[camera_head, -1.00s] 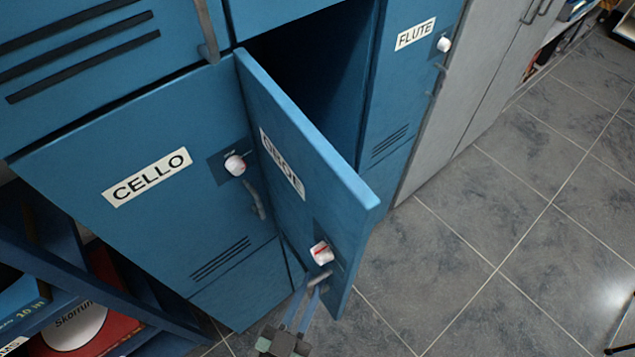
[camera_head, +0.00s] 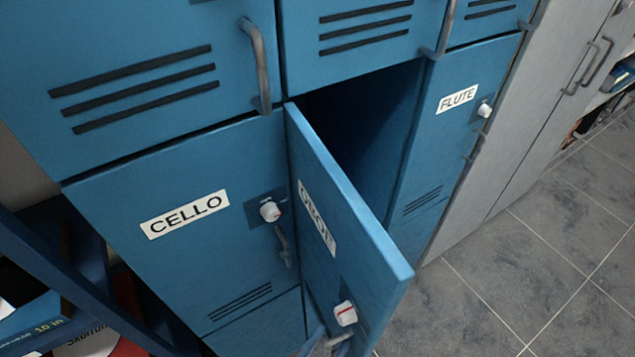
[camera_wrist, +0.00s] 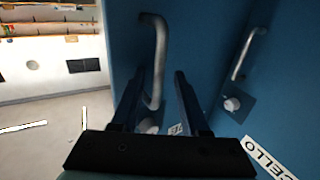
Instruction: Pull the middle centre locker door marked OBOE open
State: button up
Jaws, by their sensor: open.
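The blue OBOE door (camera_head: 325,190) stands swung well out from its locker, with the dark inside (camera_head: 365,125) showing behind it. Its label is seen at a slant, and a white knob with a red mark (camera_head: 345,313) sits low near its free edge. The OBOE handle (camera_wrist: 157,60) is a grey bar in the wrist view, lying between my gripper's fingers. My gripper (camera_wrist: 160,85) is open, its two dark fingers on either side of the bar; whether they touch it I cannot tell. In the head view only the fingers show at the bottom edge.
The shut CELLO door (camera_head: 185,245) is left of the open door, and the shut FLUTE door (camera_head: 440,140) is right. Upper locker doors with handles (camera_head: 262,65) are above. A dark blue shelf (camera_head: 50,270) stands at lower left. Tiled floor (camera_head: 500,280) is clear at right.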

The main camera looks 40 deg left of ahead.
jog(key=s+d+b, duration=0.1)
jog(key=s+b, duration=0.1)
jog(key=s, duration=1.1)
jog(key=shift+d, duration=0.25)
jog(key=shift+w, duration=0.1)
